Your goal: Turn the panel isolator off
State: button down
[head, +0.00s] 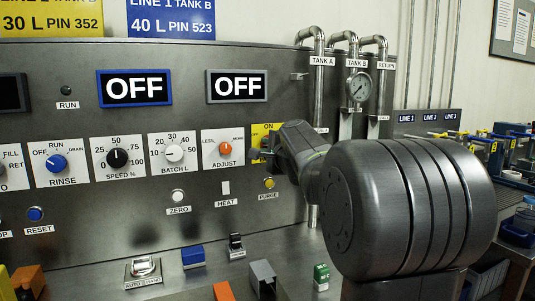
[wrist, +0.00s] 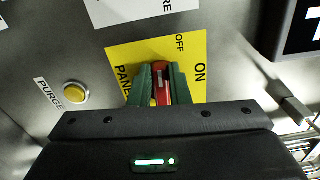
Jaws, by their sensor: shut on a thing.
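The panel isolator is a red handle (wrist: 160,80) on a yellow plate (wrist: 196,52) marked OFF and ON. In the wrist view OFF is at the plate's top and ON at its right. In the head view the plate (head: 256,130) shows ON at its top. My gripper (wrist: 160,88) has its green fingers on both sides of the red handle and is shut on it. The handle's visible part runs roughly up the wrist picture, towards the OFF side. Its exact angle is hard to tell because the fingers cover much of it.
A yellow purge button (wrist: 75,93) sits beside the plate. The adjust knob (head: 225,148) is close to its left in the head view. Two displays (head: 135,88) above read OFF. A pipe with a gauge (head: 358,87) stands to the right. Switches and blocks occupy the ledge below.

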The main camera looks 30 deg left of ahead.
jog(key=shift+f+n+b, duration=0.15)
jog(key=shift+n+b, duration=0.25)
jog(key=shift+n, duration=0.3)
jog(key=c, duration=1.4)
grip_release()
jog(key=shift+o, duration=0.2)
jog(key=shift+s+d, duration=0.1)
jog(key=b+v, duration=0.1)
jog(key=v, duration=1.2)
jog(key=shift+d+b, duration=0.25)
jog(key=shift+b, duration=0.05)
jog(key=shift+s, duration=0.1)
jog(key=p+x, duration=0.1)
jog(key=x, duration=1.3)
jog(key=shift+s+p, duration=0.15)
jog(key=shift+p, duration=0.2)
